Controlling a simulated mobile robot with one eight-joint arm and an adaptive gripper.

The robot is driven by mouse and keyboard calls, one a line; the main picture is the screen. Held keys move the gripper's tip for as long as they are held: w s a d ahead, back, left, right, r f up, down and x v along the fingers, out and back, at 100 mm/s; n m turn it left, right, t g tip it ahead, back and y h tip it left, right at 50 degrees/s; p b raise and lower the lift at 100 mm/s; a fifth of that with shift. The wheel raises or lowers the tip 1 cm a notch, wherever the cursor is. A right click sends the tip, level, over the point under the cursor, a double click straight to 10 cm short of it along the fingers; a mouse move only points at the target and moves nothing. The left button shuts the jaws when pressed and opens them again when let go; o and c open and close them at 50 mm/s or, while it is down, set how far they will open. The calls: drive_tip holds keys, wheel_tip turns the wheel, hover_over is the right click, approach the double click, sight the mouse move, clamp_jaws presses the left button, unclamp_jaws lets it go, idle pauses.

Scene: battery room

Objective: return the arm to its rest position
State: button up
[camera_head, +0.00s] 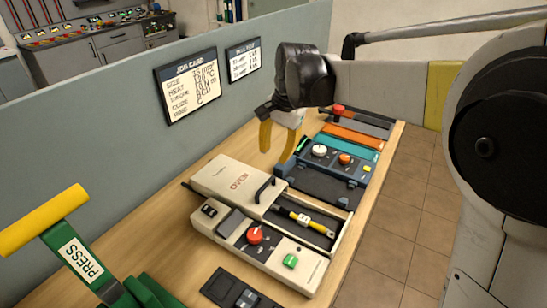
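My gripper (277,150) hangs from the black wrist at the top centre of the view. Its fingers stand apart with nothing visible between them, so it is open and empty. It is above the wooden bench, behind the oven and beside the control panel. My arm's large pale and black link fills the right side of the view. The exact height of the fingertips above the bench is hard to tell.
The cream oven (238,182) has a slot holding a yellow-and-white cylinder (304,222). A control panel (330,160) stands behind it. A green press with a yellow handle (45,220) is at front left. A grey partition (120,145) carries two cards. Tiled floor (405,220) is clear.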

idle(0.3)
drive_tip(key=s+d+r+n+t, duration=0.35)
drive_tip(key=s+d, duration=0.45)
drive_tip(key=s, duration=0.3)
drive_tip(key=s+d+f+n+t+h, duration=0.1)
drive_tip(key=s+d+f+n, duration=0.1)
drive_tip(key=s, duration=0.4)
drive_tip(key=s+d+f+n+t, duration=0.1)
drive_tip(key=s+d+f, duration=0.1)
drive_tip(key=s+d, duration=0.2)
drive_tip(key=s, duration=0.3)
drive_tip(key=shift+f+n+h, duration=0.35)
drive_tip(key=shift+f+h, duration=0.05)
drive_tip(key=shift+w+d+t, duration=0.1)
drive_tip(key=shift+t, duration=0.15)
